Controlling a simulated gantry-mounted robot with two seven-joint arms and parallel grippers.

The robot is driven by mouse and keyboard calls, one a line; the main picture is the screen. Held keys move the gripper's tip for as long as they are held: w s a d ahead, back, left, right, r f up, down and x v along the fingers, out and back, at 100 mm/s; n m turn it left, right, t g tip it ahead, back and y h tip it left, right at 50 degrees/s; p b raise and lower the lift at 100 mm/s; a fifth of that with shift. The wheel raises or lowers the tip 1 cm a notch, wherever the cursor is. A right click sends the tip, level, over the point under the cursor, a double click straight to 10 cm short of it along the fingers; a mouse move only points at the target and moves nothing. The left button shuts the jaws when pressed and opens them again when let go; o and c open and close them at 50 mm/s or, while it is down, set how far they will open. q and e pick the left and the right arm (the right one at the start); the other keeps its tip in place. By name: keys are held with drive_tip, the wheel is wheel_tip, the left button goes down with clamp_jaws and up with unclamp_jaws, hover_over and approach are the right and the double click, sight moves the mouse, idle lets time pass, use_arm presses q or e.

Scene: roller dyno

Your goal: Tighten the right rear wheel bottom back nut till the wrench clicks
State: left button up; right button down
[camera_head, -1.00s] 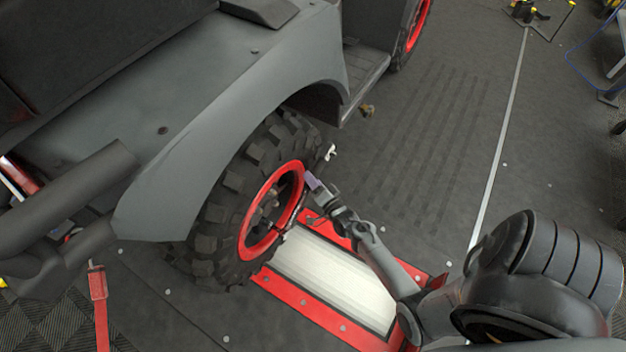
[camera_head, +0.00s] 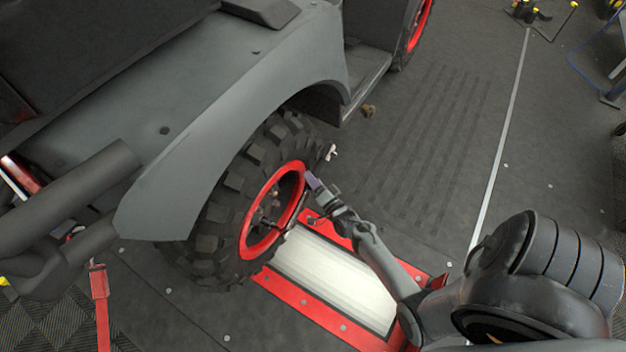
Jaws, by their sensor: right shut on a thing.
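The right rear wheel (camera_head: 272,210) has a black knobby tyre and a red rim. It sits under the grey fender, at the middle of the head view. Its nuts are too small and shaded to tell apart. My right gripper (camera_head: 315,184) is at the right edge of the rim, reaching in from the lower right. It is shut on the wrench, of which only a thin dark part (camera_head: 283,228) shows in front of the rim's lower half. I cannot tell which nut the wrench's head is on. My left gripper is not in view.
A red-framed roller bed (camera_head: 335,278) with a pale roller lies on the floor below my right arm. The grey fender (camera_head: 215,140) overhangs the wheel. A dark bumper tube (camera_head: 70,188) juts out at left. A red strap (camera_head: 100,290) hangs below it.

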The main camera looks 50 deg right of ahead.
drive_tip(key=shift+s+r, duration=0.15)
drive_tip(key=shift+s, duration=0.05)
drive_tip(key=shift+s+d+p, duration=0.2)
drive_tip(key=shift+s+p, duration=0.8)
drive_tip(key=shift+s, duration=0.75)
drive_tip(key=shift+s, duration=0.15)
